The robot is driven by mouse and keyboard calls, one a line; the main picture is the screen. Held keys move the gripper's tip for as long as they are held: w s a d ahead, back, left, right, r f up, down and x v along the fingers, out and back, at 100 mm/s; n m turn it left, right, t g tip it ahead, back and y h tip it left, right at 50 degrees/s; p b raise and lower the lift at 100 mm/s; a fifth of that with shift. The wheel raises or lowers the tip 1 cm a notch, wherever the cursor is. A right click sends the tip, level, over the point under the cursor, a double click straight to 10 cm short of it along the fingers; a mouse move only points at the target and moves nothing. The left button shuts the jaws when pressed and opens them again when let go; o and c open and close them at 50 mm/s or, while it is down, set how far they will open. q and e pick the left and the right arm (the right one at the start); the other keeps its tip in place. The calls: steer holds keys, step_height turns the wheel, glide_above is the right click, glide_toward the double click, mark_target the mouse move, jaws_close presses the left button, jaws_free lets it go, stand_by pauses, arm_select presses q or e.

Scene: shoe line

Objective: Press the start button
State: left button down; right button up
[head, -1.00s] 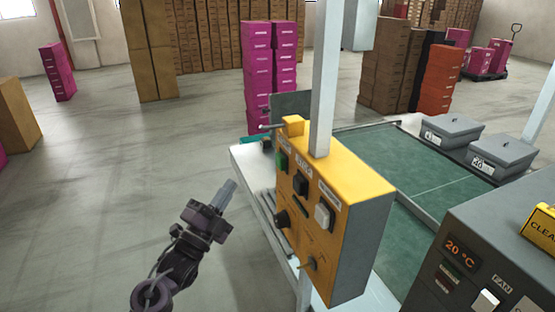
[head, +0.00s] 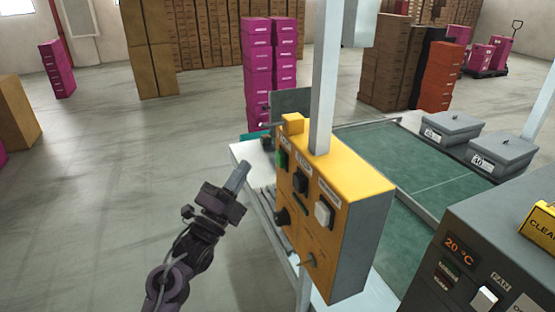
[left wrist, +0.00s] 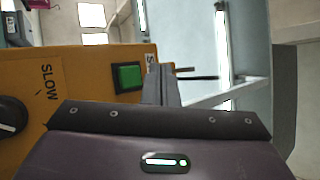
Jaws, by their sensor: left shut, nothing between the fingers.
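The yellow control box (head: 350,188) is fixed at a pale post. My right gripper is not in view.
A grey machine (head: 480,250) stands at the right. Grey lidded bins (head: 503,155) are behind the green table surface (head: 420,180).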

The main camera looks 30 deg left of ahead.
mark_target(281, 159)
arm_select(q)
steer(key=shift+w+d+b, duration=0.3)
steer(key=shift+w+d, duration=1.2)
steer(key=shift+w, duration=0.25)
steer(key=shift+w+d, duration=0.1)
stand_by(0.7)
steer(key=shift+w+d, duration=0.2)
